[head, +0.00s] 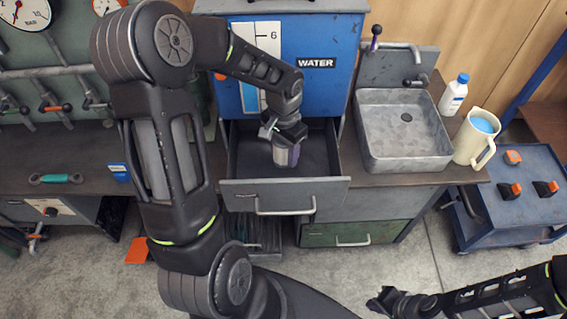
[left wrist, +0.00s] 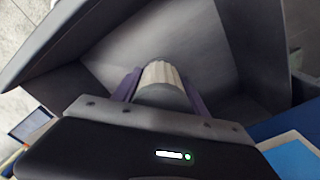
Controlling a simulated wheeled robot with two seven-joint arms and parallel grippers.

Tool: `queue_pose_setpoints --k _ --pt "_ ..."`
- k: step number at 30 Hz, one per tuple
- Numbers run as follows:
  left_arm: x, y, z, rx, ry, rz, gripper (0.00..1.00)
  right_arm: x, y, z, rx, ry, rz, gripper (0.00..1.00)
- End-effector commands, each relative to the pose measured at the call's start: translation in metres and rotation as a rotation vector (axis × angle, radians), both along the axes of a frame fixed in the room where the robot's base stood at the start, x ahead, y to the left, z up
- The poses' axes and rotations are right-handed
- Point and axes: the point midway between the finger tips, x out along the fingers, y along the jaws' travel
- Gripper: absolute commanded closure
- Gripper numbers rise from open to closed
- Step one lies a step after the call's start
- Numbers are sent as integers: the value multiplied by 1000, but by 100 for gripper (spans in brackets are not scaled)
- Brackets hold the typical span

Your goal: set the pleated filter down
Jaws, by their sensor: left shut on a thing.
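The pleated filter (left wrist: 162,76) is a short cylinder with pale pleats and a grey end. My left gripper (head: 286,151) is shut on it, with one purple finger on each side in the left wrist view. The gripper points down inside the outline of the open grey drawer (head: 320,193) under the blue water cabinet. In the head view the filter is mostly hidden by the gripper. I cannot tell whether it touches the drawer floor. My right gripper (head: 392,303) is low at the right, away from the drawer; its finger opening is unclear.
The drawer looks empty around the filter. To the right are a metal sink (head: 404,135), a white bottle (head: 454,94), a cream jug (head: 474,140) and a blue cart (head: 500,205). A green-handled wrench (head: 56,178) lies on the left counter. The drawer walls stand close around my left gripper.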

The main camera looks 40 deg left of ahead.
Motion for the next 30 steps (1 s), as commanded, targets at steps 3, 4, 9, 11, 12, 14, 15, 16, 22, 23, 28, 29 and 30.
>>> queue_pose_setpoints --k 3,4,9,11,12,14,15,16,22,23,28,29,30 --pt "-1 0 -18 -1 2 -1 100 0 0 0 0 0 0 100" --pt "0 0 -20 -1 1 0 100 0 0 0 0 0 0 100" --pt "0 0 -22 0 0 1 100 0 0 0 0 0 0 100" --pt "0 0 -22 0 0 1 100 0 0 0 0 0 0 100" --pt "0 0 -22 0 0 1 100 0 0 0 0 0 0 100" --pt "0 0 -23 0 0 1 100 0 0 0 0 0 0 100" --pt "0 0 -25 -1 1 1 100 0 0 0 0 0 0 100" --pt "-1 0 -28 -1 1 1 100 0 0 0 0 0 0 100" --pt "-1 0 -55 -1 2 0 100 0 0 0 0 0 0 100" --pt "0 0 -57 -1 1 0 100 0 0 0 0 0 0 100" --pt "0 0 -59 0 -1 0 100 0 0 0 0 0 0 100" --pt "0 0 -59 0 -1 0 100 0 0 0 0 0 0 100" --pt "0 0 -59 0 -1 0 100 0 0 0 0 0 0 100"
